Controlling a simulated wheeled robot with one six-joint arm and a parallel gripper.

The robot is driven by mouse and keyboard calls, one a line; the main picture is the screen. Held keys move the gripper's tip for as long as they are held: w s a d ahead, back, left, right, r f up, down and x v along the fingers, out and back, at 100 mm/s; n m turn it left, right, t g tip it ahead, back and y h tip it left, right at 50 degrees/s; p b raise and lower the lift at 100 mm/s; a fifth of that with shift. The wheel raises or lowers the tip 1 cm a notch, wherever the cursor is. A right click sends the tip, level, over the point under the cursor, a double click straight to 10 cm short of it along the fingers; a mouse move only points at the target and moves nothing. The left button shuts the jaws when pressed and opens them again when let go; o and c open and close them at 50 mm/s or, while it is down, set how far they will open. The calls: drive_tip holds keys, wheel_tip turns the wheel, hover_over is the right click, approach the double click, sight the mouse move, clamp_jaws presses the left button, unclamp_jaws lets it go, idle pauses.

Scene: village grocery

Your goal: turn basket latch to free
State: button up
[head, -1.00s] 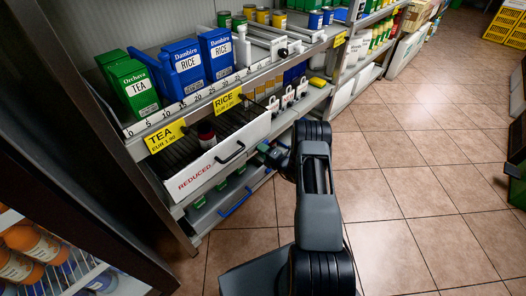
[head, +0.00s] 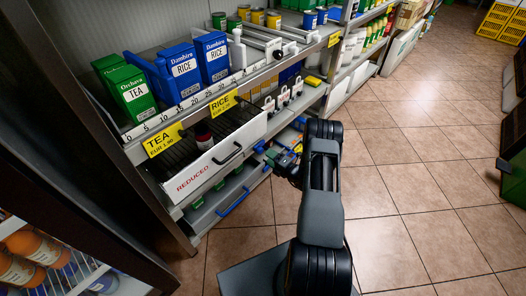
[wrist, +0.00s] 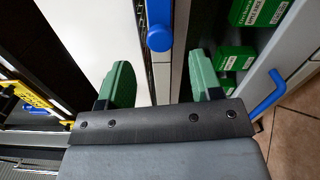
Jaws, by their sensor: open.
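A blue lever with a round knob (wrist: 159,38), which looks like the basket latch, shows at the top middle of the wrist view. It points down the picture along a pale edge. My gripper (wrist: 160,82) is open, with its two green fingers apart. The knob lies between the finger lines but beyond the tips, and nothing is held. In the head view my gripper (head: 276,160) is at the shelf front, right of the REDUCED drawer. A small blue part (head: 259,147) shows beside it, partly hidden.
The white REDUCED drawer (head: 196,178) has a black handle and holds a dark bottle. Below it, green boxes (wrist: 236,58) sit behind a blue bar handle (wrist: 266,94). Tea and rice boxes stand on the shelf above. The tiled floor (head: 400,200) at right is clear.

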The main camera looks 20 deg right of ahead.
drive_tip(key=p+v, duration=0.1)
drive_tip(key=v, duration=0.6)
idle(0.4)
drive_tip(key=s+a+r+n+g+y+p, duration=0.1)
drive_tip(key=a+r+n+g+y+p, duration=0.1)
drive_tip(key=a+r+n+g+p, duration=0.55)
drive_tip(key=s+a+r+n+g+y+p, duration=0.15)
drive_tip(key=a+r+n, duration=0.25)
drive_tip(key=r+n, duration=0.75)
drive_tip(key=s+a+r+n+g+y+p, duration=0.15)
drive_tip(key=a+r+n+g+p, duration=0.4)
drive_tip(key=r, duration=0.85)
drive_tip(key=s+r+n+h+p, duration=0.4)
drive_tip(key=r+n, duration=0.3)
drive_tip(key=r, duration=0.2)
drive_tip(key=s+r+n+t+h+p, duration=0.1)
drive_tip(key=s+r+n+h+p, duration=0.3)
drive_tip(key=r+n, duration=0.4)
drive_tip(key=s+r+n+h+p, duration=0.4)
drive_tip(key=s+r+n+p, duration=0.2)
drive_tip(key=r, duration=0.4)
drive_tip(key=shift+a+n+t+h+p, duration=0.35)
drive_tip(key=shift+n+p, duration=0.15)
drive_tip(key=shift+n, duration=0.55)
drive_tip(key=shift+s+r, duration=0.1)
drive_tip(key=shift+c, duration=0.4)
